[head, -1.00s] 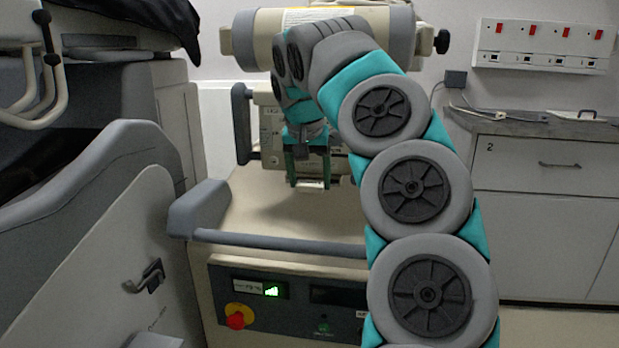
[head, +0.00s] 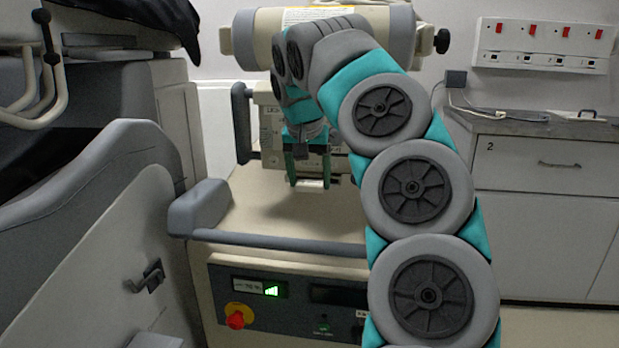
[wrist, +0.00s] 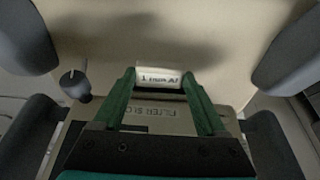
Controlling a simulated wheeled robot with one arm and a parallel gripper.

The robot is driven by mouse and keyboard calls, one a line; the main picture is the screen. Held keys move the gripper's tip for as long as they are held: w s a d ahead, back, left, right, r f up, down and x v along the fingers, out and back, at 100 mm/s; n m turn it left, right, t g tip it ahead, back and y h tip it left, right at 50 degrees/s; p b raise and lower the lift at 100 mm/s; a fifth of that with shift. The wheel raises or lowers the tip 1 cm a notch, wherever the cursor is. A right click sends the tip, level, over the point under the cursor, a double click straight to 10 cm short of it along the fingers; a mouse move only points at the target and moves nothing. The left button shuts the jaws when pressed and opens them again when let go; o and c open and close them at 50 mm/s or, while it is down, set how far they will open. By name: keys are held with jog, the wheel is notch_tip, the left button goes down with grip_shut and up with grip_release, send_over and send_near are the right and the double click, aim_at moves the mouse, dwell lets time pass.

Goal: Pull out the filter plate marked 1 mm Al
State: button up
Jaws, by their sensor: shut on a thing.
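My gripper (head: 310,183) hangs in front of the cream housing (head: 344,160) under the big cylinder in the head view. In the wrist view its two green fingers (wrist: 159,84) are shut on the pale tab of the filter plate marked "1 mm Al" (wrist: 158,76), one finger at each end. Lettering that looks like "FILTER SLOT" (wrist: 150,110) shows on the housing between the fingers. The rest of the plate is hidden, and I cannot tell how far it sits in the slot.
The cart's flat cream top (head: 285,215) lies below my gripper, with a grey handle bar (head: 285,241) along its front. A grey-sided covered cart (head: 90,215) stands close on the left. A cabinet marked 2 (head: 545,200) stands at the right.

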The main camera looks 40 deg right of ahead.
jog(key=shift+s+a+b, duration=0.6)
jog(key=shift+a+b, duration=0.05)
jog(key=shift+b, duration=0.05)
jog(key=shift+s+a, duration=0.25)
jog(key=shift+a, duration=0.05)
jog(key=shift+s+a+b, duration=0.45)
jog(key=shift+a+b, duration=0.05)
jog(key=shift+b, duration=0.25)
jog(key=shift+s+a, duration=0.2)
jog(key=shift+a, duration=0.05)
jog(key=shift+s+a+b, duration=1.3)
jog(key=shift+a+b, duration=0.15)
jog(key=shift+a, duration=0.1)
jog(key=shift+s+a, duration=0.25)
jog(key=shift+s+a+b, duration=0.3)
jog(key=shift+a+b, duration=0.1)
jog(key=shift+b, duration=0.05)
